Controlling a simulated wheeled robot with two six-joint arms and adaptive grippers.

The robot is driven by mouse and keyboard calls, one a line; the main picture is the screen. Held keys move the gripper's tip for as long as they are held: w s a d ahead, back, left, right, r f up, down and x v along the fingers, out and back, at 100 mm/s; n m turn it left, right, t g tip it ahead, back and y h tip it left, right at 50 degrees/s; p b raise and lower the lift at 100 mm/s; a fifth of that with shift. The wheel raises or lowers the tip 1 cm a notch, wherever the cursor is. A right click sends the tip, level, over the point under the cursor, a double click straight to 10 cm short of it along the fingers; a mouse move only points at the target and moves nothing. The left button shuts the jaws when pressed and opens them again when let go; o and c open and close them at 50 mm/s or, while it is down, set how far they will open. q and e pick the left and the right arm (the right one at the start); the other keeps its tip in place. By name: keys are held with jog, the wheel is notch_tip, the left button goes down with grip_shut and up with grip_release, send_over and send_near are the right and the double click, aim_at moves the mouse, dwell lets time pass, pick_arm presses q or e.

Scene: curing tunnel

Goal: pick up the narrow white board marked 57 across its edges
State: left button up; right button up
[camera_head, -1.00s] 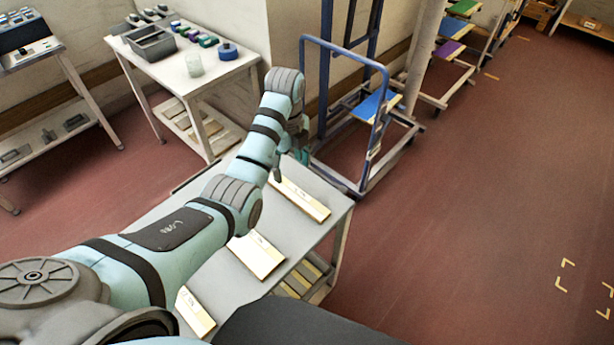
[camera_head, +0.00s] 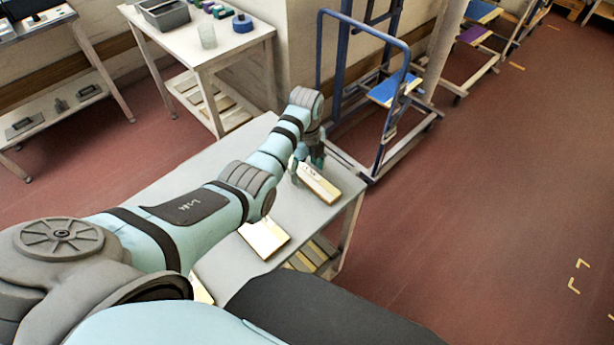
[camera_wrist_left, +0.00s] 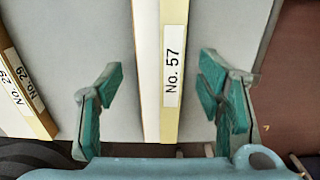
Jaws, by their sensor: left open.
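The narrow white board marked 57 (camera_head: 320,187) lies on the grey table near its far right end. In the left wrist view the board (camera_wrist_left: 148,70) runs upright through the picture, with pale yellow along one side and the label "No. 57". My left gripper (camera_wrist_left: 163,85) is open, with one green finger on each side of the board and a gap on both sides. In the head view the left gripper (camera_head: 308,160) is at the board's far end, partly hidden by its own wrist. My right gripper is not in view.
A second board (camera_head: 264,237) lies nearer on the table (camera_head: 225,258), and a third (camera_head: 202,292) shows partly behind my arm. A board labelled 29 (camera_wrist_left: 27,85) is at the left in the wrist view. A blue trolley (camera_head: 395,88) stands beyond the table.

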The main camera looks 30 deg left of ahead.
pick_arm(q)
jog(key=shift+f, duration=0.5)
jog(key=shift+r, duration=0.1)
jog(key=c, duration=1.3)
jog(key=shift+o, duration=0.2)
